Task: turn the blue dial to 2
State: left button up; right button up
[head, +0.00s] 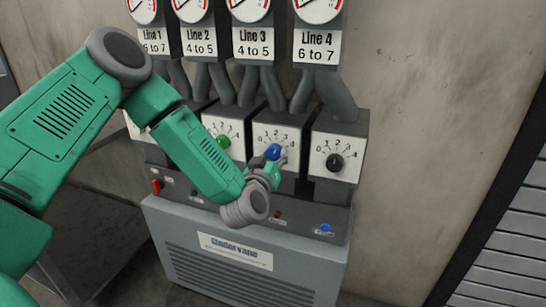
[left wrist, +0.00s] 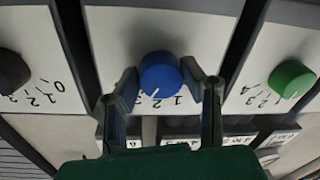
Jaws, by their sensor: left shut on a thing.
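The blue dial (head: 273,152) is on the white panel under Line 3, and it fills the middle of the left wrist view (left wrist: 160,73). My left gripper (head: 277,160) is at this dial, its two fingers on either side of the knob and shut on it. In the left wrist view the panel appears upside down. The dial's white mark points down and slightly left, close to the numeral that looks like 2, with 1 to its right. A finger hides part of the scale. My right gripper is out of view.
A green dial (head: 223,142) and a black dial (head: 334,162) flank the blue one. Gauges with label plates, such as Line 4 (head: 317,46), hang above. A ledge below carries a red button (head: 277,214) and a blue button (head: 325,228). Bare wall lies to the right.

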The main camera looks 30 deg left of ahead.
pick_arm(q)
jog(key=shift+w+a+r+n+b, duration=0.1)
jog(key=shift+n+b, duration=0.15)
jog(key=shift+n, duration=1.15)
jog(key=shift+r+n+b, duration=0.1)
jog(key=shift+n+b, duration=0.1)
jog(key=shift+n, duration=1.2)
jog(key=o, duration=1)
jog(key=shift+o, duration=0.7)
jog(key=shift+a+f, duration=0.1)
jog(key=shift+f, duration=0.05)
jog(key=v, duration=1.2)
